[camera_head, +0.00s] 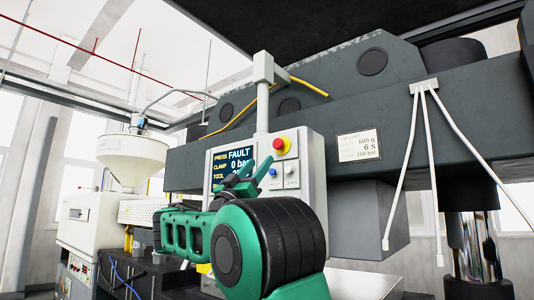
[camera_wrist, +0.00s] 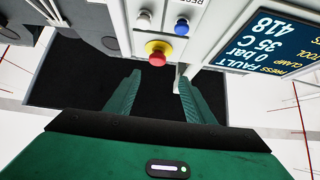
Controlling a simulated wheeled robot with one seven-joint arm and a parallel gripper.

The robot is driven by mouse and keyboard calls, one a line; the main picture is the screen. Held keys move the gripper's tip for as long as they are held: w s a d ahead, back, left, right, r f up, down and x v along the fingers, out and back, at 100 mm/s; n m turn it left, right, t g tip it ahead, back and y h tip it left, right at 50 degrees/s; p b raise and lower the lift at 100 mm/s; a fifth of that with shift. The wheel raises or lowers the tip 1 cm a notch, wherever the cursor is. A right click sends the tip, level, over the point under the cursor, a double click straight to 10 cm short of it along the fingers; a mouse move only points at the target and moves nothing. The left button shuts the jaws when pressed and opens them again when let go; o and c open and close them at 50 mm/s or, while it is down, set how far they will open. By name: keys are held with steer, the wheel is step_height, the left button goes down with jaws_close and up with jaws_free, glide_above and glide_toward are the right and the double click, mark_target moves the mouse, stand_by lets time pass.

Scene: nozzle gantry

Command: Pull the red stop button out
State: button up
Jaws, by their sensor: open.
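The red stop button (camera_head: 279,144) sits on a yellow collar at the upper right of the grey control panel (camera_head: 312,160). In the wrist view the red stop button (camera_wrist: 157,58) shows upside down, beyond my fingertips and roughly between them in the picture. My gripper (camera_head: 257,172) is green, in front of the panel and to the lower left of the button. In the wrist view my gripper (camera_wrist: 159,76) has its two fingers spread wide with nothing between them. The fingers look apart from the button; the exact gap is hard to tell.
A blue button (camera_head: 273,172) and a white button (camera_head: 290,170) sit below the stop button. The panel's screen (camera_head: 233,161) reads FAULT, left of the buttons. The dark press body (camera_head: 400,135) stands behind, and a white hopper (camera_head: 133,150) is at the left.

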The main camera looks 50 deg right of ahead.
mark_target(276, 145)
steer(key=shift+x, duration=5.4)
steer(key=shift+s+d+f, duration=0.1)
steer(key=shift+s, duration=0.1)
jaws_close()
